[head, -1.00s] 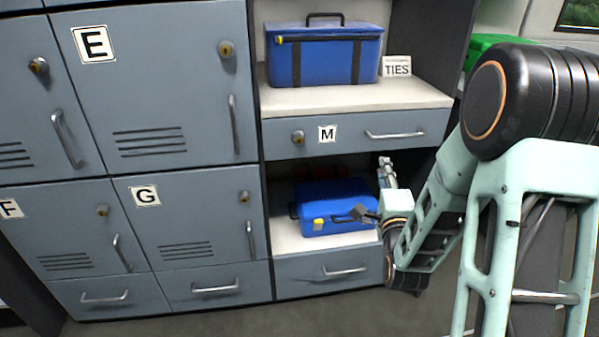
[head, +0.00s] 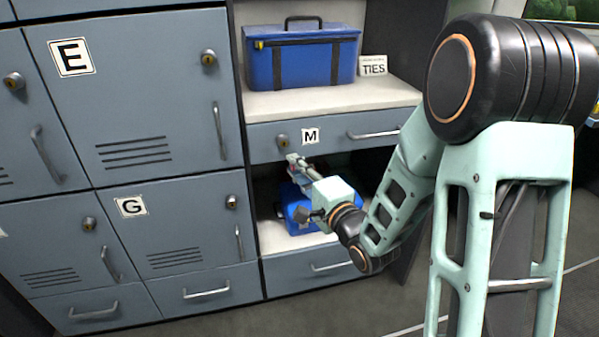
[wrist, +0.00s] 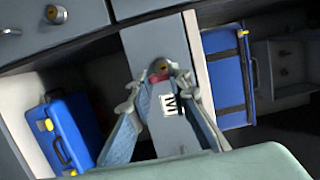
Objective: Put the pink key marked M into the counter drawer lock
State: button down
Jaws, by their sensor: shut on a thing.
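The pink key (wrist: 157,78) shows as a small pink patch between my fingertips in the wrist view; its shape and any mark on it are mostly hidden. My gripper (head: 296,160) is shut on the key, just below and right of the drawer lock (head: 282,140) in the head view. The lock is the round brass cylinder on the left of the counter drawer (head: 348,131), left of its M label (head: 310,136). In the wrist view the lock (wrist: 160,66) lies just beyond the key. I cannot tell whether the key touches it.
Another blue case (head: 297,212) sits in the open shelf below, behind my gripper. Grey lockers E (head: 72,57) and G (head: 131,206) stand to the left.

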jog(key=shift+w+d+x, duration=0.1)
jog(key=shift+d+x, duration=0.05)
jog(key=shift+x, duration=0.65)
jog(key=shift+w+d+x, duration=0.1)
jog(key=shift+d+x, duration=0.1)
jog(key=shift+x, duration=0.6)
jog(key=shift+w+d+x, duration=0.1)
jog(key=shift+d+x, duration=0.05)
jog(key=shift+x, duration=0.65)
jog(key=shift+w+a, duration=0.2)
jog(key=shift+w, duration=0.5)
jog(key=shift+w+a, duration=0.15)
jog(key=shift+w, duration=0.5)
dwell(1.1)
jog(key=shift+b, duration=0.35)
